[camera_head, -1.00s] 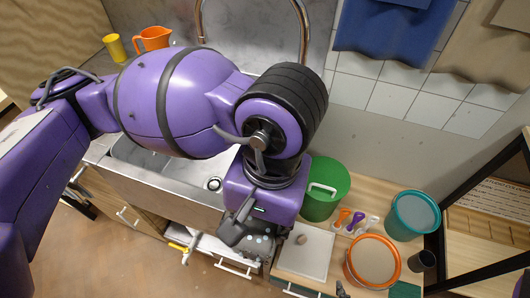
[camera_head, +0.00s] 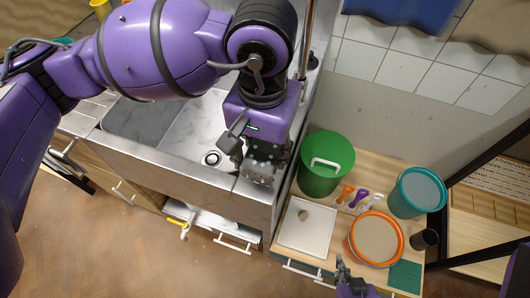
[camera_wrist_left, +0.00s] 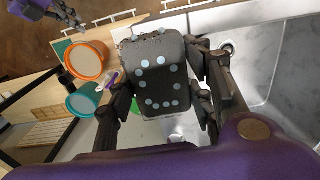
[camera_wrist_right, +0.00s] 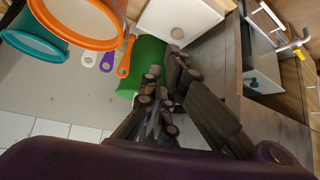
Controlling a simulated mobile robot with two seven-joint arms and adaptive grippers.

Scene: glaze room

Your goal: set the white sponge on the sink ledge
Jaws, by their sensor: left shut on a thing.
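My left gripper (camera_head: 262,160) is shut on a spotted block, probably the white sponge (camera_wrist_left: 158,80). It looks dark grey with pale dots in the left wrist view. In the head view it hangs below the fingers over the right front part of the steel sink (camera_head: 165,160). Whether it touches the sink ledge (camera_head: 222,178) cannot be told. My right gripper (camera_wrist_right: 162,75) looks shut and empty in its wrist view. In the head view it is low, near the front edge of the wooden counter (camera_head: 345,281).
A green bucket (camera_head: 325,170), a white tray (camera_head: 297,241) with a small round thing, an orange-rimmed bucket (camera_head: 376,240), a teal bucket (camera_head: 416,194) and a dark cup (camera_head: 424,239) crowd the counter. The tall faucet (camera_head: 306,45) rises behind my left gripper. The sink basin is empty.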

